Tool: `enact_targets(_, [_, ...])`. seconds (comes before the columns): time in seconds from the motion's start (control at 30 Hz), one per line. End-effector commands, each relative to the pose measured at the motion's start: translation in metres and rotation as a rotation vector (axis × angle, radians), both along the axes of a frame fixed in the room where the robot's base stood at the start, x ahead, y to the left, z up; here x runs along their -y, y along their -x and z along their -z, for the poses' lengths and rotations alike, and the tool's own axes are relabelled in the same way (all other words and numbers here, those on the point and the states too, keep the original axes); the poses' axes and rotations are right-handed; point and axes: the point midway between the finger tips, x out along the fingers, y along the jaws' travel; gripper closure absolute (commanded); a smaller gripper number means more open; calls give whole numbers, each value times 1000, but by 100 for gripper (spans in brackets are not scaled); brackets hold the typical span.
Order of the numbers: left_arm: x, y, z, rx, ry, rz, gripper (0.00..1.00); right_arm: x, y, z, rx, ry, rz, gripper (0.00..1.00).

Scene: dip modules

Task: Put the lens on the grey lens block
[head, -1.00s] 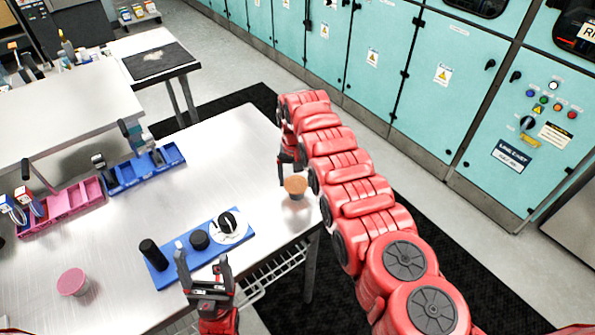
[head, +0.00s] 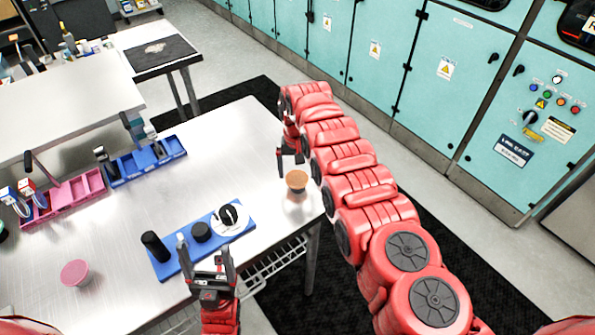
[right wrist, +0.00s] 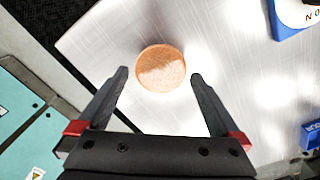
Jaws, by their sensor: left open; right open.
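An orange-brown round-topped piece (head: 297,179) stands on the metal table near its right edge. It also shows in the right wrist view (right wrist: 161,68); I cannot tell whether it is the lens. My right gripper (head: 291,163) is open and empty just beyond it, and in the right wrist view its fingertips (right wrist: 159,75) appear on both sides of the round top, apart from it. My left gripper (head: 204,246) is open and empty at the near edge of a blue board (head: 187,258). No grey lens block can be clearly made out.
The board bears a black cylinder (head: 155,246), a short black knob (head: 201,231) and a white disc (head: 242,226) with a black part. A pink round piece (head: 75,272) stands at left. Pink (head: 75,203) and blue (head: 155,165) bins line the far edge.

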Motion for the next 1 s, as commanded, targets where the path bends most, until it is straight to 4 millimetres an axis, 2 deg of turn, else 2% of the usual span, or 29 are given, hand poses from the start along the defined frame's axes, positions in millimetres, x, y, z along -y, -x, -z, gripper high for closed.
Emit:
enact_targets(0.03, [0, 0, -6, 0, 0, 0, 21, 0, -1, -10, 3, -1, 1, 0])
enact_targets(0.17, [0, 0, -16, 0, 0, 0, 21, 2, 0, -30, -2, 2, 2, 0])
enact_targets(0.23, [0, 0, -5, 0, 0, 0, 21, 0, -1, -36, 4, -1, 0, 0])
enact_targets(0.37, [0, 0, 2, 0, 0, 0, 21, 1, 0, -56, 3, 1, 0, 0])
enact_targets(0.53, [0, 0, 16, 0, 0, 0, 21, -1, -2, -90, 7, -2, -1, 0])
enact_targets(0.73, [0, 0, 21, 0, 0, 0, 21, -1, 0, -109, 1, -1, 0, 0])
enact_targets(1.0, [0, 0, 21, 0, 0, 0, 21, 0, 0, -114, -1, 1, 0, 0])
